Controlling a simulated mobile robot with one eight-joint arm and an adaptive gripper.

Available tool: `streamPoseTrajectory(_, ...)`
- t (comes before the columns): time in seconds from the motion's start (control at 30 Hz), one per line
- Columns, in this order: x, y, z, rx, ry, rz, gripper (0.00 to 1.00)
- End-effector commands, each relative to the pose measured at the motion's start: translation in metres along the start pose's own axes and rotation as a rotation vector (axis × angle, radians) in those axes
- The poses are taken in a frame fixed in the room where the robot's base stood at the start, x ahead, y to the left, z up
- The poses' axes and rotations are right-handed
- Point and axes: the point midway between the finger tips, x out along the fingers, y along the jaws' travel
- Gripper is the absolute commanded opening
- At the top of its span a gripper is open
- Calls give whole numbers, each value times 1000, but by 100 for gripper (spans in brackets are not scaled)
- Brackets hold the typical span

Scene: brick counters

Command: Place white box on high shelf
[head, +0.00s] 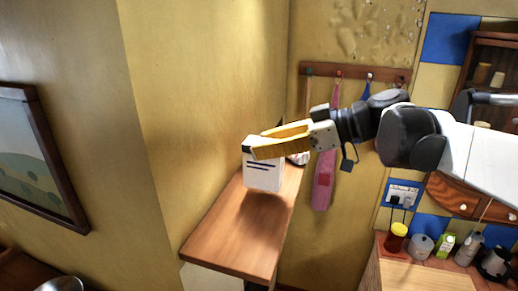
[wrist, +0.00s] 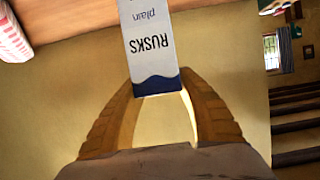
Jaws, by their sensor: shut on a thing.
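The white box (head: 262,171) is in my gripper, over a wooden shelf (head: 232,233) in the head view. In the wrist view the white box (wrist: 150,45) reads "RUSKS plain" and has a dark blue wavy band at its near end. My gripper (head: 253,147) has yellow fingers shut on the upper part of the box; the fingers also show on both sides of it in the wrist view (wrist: 158,95). The box hangs roughly upright with a shadow on the wood below it. Whether its bottom touches the shelf is hard to tell.
A yellow wall stands left of and behind the shelf. A hook rail (head: 355,75) with a pink hanging item (head: 323,180) is behind. A lower counter at right holds a red jar (head: 396,238) and several containers. The shelf's front part is clear.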

Motion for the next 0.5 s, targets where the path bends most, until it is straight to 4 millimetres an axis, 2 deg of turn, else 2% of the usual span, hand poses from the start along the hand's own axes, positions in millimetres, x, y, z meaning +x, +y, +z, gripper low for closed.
streamPoseTrajectory(0.2, 11, 0, 27, 0, 0, 0, 10)
streamPoseTrajectory(0.5, 12, 0, 30, 0, 0, 0, 10)
